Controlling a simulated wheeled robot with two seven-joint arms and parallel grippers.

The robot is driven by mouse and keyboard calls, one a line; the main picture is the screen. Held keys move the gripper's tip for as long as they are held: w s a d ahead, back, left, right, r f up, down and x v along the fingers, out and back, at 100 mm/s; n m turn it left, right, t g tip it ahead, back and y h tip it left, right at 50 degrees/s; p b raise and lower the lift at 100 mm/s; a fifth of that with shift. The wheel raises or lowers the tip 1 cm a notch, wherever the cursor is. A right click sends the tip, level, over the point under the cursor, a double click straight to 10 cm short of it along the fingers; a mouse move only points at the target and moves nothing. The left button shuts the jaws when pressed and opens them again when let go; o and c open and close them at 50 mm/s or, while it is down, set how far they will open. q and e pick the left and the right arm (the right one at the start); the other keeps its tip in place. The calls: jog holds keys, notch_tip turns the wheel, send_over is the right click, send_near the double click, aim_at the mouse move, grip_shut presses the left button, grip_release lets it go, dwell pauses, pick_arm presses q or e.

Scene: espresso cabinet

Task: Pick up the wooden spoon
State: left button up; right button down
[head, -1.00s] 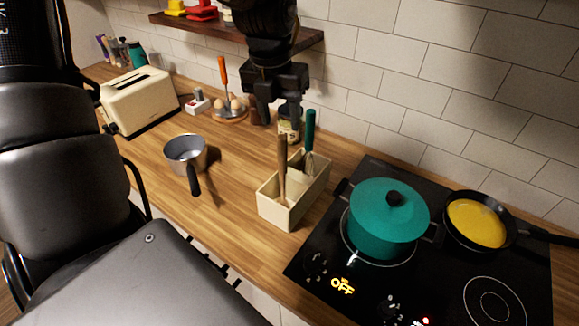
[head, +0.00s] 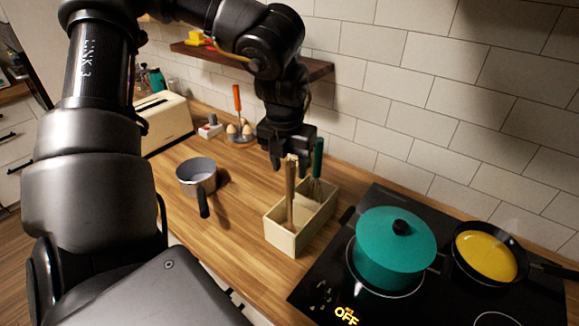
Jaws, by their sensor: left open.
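The wooden spoon (head: 290,193) stands upright in the front part of a cream utensil box (head: 285,241) on the wooden counter. Its handle sticks up above the box, and its lower end is hidden inside. My left gripper (head: 288,165) points down over the box, open, with its fingertips around the height of the handle's top. I cannot tell whether the handle is between the fingers. A green-handled whisk (head: 317,168) stands in the back part of the box, close to the gripper's right side. My right gripper is not in view.
The black stove (head: 325,285) is right of the box, with a teal pot (head: 392,258) and a yellow-filled pan (head: 487,254). A grey saucepan (head: 197,178) stands left. A wall shelf (head: 318,67) is above the counter behind my arm. A toaster (head: 163,121) stands farther left.

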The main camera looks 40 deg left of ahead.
aim_at(291, 176)
pick_arm(q)
jog(key=f, duration=0.1)
jog(key=f+p, duration=0.1)
jog(key=w+f, duration=0.1)
jog(key=shift+a+f+p, duration=0.1)
jog(key=shift+a+p, duration=0.15)
jog(key=shift+p, duration=0.15)
jog(key=shift+w+d+f, duration=0.1)
jog(key=shift+f, duration=0.6)
jog(key=c, duration=0.7)
grip_shut()
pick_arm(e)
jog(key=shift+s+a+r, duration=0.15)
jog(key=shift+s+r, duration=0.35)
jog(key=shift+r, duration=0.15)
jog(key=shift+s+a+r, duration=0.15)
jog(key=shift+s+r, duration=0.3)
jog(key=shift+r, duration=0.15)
